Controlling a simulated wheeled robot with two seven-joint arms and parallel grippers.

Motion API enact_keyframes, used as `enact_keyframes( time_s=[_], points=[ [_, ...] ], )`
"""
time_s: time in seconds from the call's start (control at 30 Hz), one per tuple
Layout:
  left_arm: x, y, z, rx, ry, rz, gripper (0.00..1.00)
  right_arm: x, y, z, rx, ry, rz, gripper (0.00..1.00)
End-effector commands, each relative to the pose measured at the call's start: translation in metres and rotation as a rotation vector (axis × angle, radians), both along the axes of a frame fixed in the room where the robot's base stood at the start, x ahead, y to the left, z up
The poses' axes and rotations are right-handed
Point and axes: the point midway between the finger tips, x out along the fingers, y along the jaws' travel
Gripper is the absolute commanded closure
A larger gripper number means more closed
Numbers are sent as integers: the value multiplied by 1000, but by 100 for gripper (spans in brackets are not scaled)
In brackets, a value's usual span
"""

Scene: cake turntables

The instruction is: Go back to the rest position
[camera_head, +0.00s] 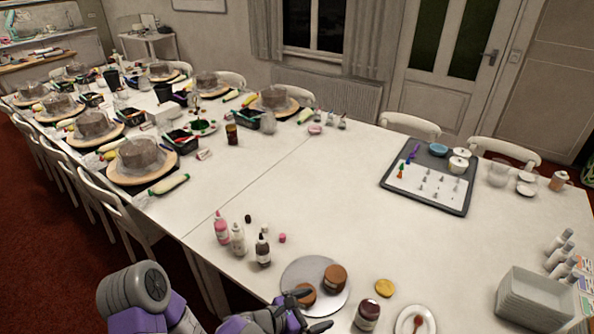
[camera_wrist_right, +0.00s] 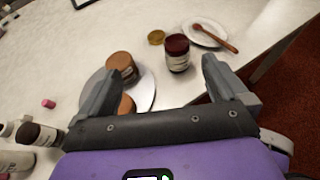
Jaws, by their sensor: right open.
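My right gripper (camera_head: 317,309) is low in the head view, over the front edge of the white table (camera_head: 345,185). In the right wrist view its jaws (camera_wrist_right: 160,68) are apart with nothing clamped between them. In the wrist view the left finger overlaps the board. My left gripper is not in view.
A dark-capped jar (camera_head: 367,315), a yellow lid (camera_head: 385,287) and a plate with a spoon (camera_head: 430,322) lie right of the board. Bottles (camera_head: 238,240) stand to its left. The table's middle is clear.

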Motion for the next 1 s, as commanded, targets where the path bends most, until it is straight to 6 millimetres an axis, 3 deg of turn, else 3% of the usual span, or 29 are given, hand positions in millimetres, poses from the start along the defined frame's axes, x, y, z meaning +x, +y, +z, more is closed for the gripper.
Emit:
enact_keyframes(
  time_s=[0.27, 0.47, 0.63, 0.8, 1.0],
  points=[
    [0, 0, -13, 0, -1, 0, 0, -28, -38, -79, 212, 115, -183, 0],
    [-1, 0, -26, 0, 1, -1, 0, -68, -58, -147, 442, 190, -408, 0],
    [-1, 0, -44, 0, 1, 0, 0, -121, -62, -215, 730, 211, -752, 0],
    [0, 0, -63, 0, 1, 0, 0, -161, -46, -262, 1028, 120, -1196, 0],
    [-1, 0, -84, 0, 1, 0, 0, -172, -35, -290, 1274, -138, -1722, 0]
  ],
)
